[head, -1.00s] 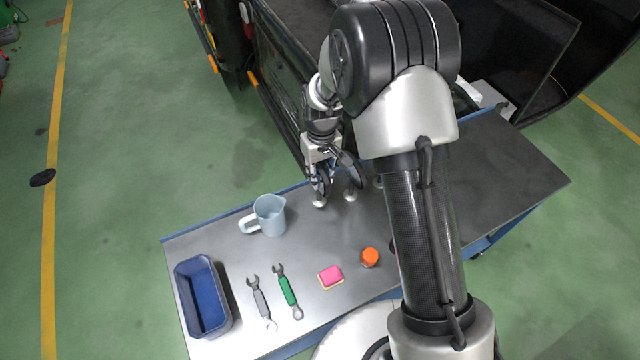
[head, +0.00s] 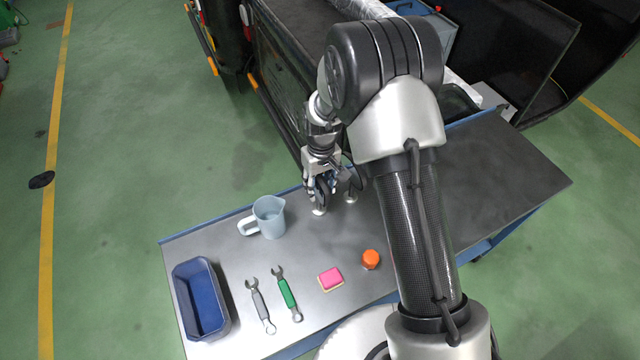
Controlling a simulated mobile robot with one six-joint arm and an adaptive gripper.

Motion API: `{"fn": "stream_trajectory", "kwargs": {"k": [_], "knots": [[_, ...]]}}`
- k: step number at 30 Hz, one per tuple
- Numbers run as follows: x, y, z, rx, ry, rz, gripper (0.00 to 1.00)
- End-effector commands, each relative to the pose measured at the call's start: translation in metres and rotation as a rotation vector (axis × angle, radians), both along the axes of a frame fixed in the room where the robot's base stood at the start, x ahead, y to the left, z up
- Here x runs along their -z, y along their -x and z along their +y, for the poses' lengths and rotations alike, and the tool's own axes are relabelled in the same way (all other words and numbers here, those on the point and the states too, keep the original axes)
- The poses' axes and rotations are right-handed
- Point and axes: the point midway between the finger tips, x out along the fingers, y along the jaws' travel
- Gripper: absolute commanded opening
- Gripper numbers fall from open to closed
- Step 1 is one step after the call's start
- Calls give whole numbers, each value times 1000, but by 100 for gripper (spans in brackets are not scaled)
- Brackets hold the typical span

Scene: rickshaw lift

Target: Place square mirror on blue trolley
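I cannot make out a square mirror for certain. Two small items with round silvery bases stand on the grey-topped table at its far edge, one under my gripper (head: 321,196) and one just to its right (head: 350,197). The upper part of the one under my gripper is hidden by the fingers. My gripper points down and its fingers look close together there; whether they hold it is too small to tell. The table (head: 510,180) has blue edges and legs. A blue box-like piece (head: 446,38) shows beyond my arm; I cannot tell which is the trolley.
On the table are a light-blue jug (head: 269,217), a dark blue bin (head: 203,300), a grey wrench (head: 260,304), a green wrench (head: 287,294), a pink sponge (head: 330,279) and an orange cap (head: 371,259). A dark vehicle (head: 290,60) stands beyond. The table's right part looks clear.

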Motion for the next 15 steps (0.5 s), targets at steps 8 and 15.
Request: {"fn": "stream_trajectory", "kwargs": {"k": [8,15], "knots": [[0,0,0,0,0,0,43],[-23,-1,0,0,0,-3,43]]}}
